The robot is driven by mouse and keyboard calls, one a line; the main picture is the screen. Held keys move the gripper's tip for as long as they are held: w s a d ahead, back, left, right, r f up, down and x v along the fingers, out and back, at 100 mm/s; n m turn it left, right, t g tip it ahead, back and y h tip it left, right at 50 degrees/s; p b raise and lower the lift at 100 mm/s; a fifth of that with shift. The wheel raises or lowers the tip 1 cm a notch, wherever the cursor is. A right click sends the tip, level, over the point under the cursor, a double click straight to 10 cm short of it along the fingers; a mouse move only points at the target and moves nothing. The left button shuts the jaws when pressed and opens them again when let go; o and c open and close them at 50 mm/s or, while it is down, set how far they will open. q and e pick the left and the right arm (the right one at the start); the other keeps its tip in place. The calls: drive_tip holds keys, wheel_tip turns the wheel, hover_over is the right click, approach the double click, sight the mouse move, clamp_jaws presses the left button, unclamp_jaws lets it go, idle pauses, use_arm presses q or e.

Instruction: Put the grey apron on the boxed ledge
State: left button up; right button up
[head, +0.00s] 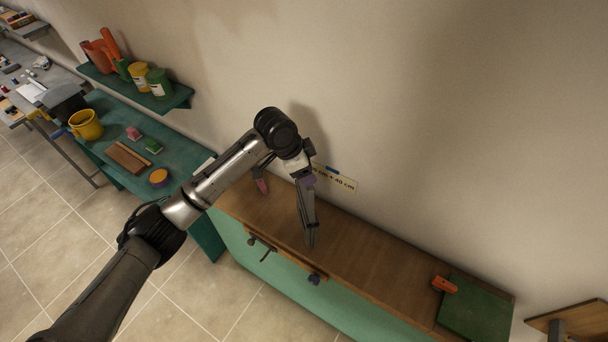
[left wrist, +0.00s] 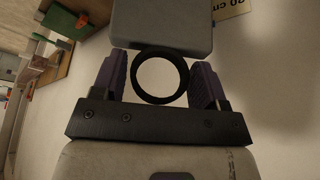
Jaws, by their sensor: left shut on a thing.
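My left gripper (head: 306,178) is over the boxed ledge, shut on the grey apron (head: 308,218). The apron is a narrow dark grey shape hanging below the fingers. In the left wrist view, a black ring sits between the purple finger pads (left wrist: 160,76), with a flat grey slab (left wrist: 163,25) beyond it, seemingly the apron. The boxed ledge (head: 375,257) has a brown wooden top and a green front and runs along the wall. The apron's lower end overlaps the ledge top in the head view; I cannot tell whether it touches. My right gripper is not in view.
Hooks or knobs (head: 316,278) stick out from the ledge's front. A reddish object (head: 262,186) is at its left end; an orange object (head: 445,284) and green board (head: 478,308) are at its right. The middle of the top is clear.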

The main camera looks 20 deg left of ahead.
use_arm(q)
drive_tip(key=shift+w+a+f, duration=0.1)
drive_tip(key=shift+a+f, duration=0.05)
drive_tip(key=shift+a, duration=0.1)
wheel_tip(320, 180, down, 3)
drive_tip(key=shift+f+p, duration=0.2)
drive_tip(key=shift+p, duration=0.4)
drive_tip(key=shift+f, duration=0.4)
drive_tip(key=o, duration=1.3)
drive_tip(key=shift+o, duration=0.2)
